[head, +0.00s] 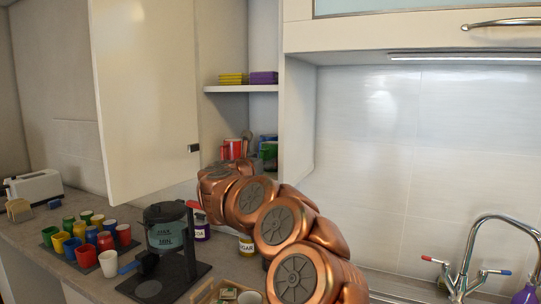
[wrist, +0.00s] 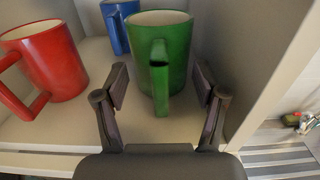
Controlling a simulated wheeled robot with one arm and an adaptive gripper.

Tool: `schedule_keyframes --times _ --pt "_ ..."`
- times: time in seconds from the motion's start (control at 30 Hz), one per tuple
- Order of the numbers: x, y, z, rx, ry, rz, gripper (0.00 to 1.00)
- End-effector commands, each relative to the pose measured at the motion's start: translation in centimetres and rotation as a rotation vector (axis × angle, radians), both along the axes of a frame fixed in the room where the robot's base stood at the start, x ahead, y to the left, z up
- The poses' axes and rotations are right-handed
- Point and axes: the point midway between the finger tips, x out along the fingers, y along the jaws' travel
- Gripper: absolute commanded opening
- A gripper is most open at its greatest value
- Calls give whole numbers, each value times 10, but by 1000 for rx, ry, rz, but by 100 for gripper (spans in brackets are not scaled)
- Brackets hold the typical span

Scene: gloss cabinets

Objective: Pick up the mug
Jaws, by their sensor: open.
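In the wrist view, a green mug (wrist: 176,60) stands upright on a white cabinet shelf with its handle towards me. My gripper (wrist: 161,82) is open, its two fingers on either side of the mug's handle; I cannot tell whether they touch it. A red mug (wrist: 48,68) stands to the left, and a blue mug (wrist: 116,24) stands behind. In the head view, the red mug (head: 231,149) and part of the green mug (head: 269,152) show in the open cabinet. My copper arm reaches up to the cabinet and hides my gripper there.
The cabinet's right side wall (wrist: 262,60) is close beside the green mug. An open cabinet door (head: 145,90) hangs at the left. Below are a coffee maker (head: 166,235), a tray of several coloured cups (head: 85,240) and a toaster (head: 35,187). A sink tap (head: 470,265) is at the right.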

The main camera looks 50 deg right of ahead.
Motion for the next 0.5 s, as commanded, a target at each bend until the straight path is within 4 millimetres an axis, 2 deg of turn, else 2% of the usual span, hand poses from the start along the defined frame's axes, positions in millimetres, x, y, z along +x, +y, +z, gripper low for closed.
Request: schedule_keyframes --times 0.17,0.43,0.5 --pt "2 -11 1 0 0 -1 70" --pt "3 -12 0 -1 -1 -1 70" --pt "3 -12 0 -1 -1 0 64"
